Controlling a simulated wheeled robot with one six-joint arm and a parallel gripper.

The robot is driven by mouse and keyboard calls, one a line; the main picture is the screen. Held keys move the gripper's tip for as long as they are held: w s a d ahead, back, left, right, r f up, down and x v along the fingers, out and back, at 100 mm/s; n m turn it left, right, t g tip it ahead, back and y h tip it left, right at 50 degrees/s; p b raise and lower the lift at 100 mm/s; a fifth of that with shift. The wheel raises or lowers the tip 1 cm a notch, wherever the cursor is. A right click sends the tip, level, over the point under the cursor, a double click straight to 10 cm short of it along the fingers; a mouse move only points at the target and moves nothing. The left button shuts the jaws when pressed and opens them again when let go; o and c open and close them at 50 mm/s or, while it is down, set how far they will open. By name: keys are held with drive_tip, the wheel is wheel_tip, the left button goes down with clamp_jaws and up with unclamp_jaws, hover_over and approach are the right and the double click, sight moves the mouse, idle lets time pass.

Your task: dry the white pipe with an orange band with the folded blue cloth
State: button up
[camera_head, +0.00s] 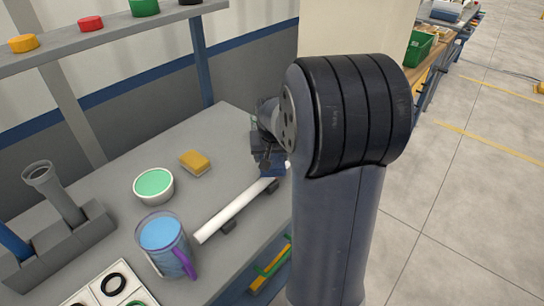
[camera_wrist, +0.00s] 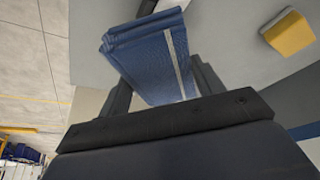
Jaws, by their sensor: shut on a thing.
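The white pipe (camera_head: 236,210) lies slantwise across small dark supports near the front edge of the grey bench in the head view. Its far end runs behind or under my gripper and the cloth, and I see no orange band on the part that shows. My gripper (camera_head: 267,150) is over that far end, partly hidden by my arm. It is shut on the folded blue cloth (camera_head: 273,168). In the wrist view the cloth (camera_wrist: 150,55), with a pale stripe, sits between the two dark fingers. I cannot tell whether it touches the pipe.
A yellow sponge (camera_head: 195,162), a bowl with green contents (camera_head: 154,184) and a jug of blue liquid (camera_head: 163,240) stand left of the pipe. A grey rack (camera_head: 60,245) holds upright pipes. A white tray (camera_head: 90,297) holds rings. A shelf (camera_head: 110,32) crosses above.

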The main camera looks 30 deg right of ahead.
drive_tip(key=shift+r+p, duration=1.3)
drive_tip(key=shift+r, duration=0.6)
drive_tip(key=shift+w, duration=0.1)
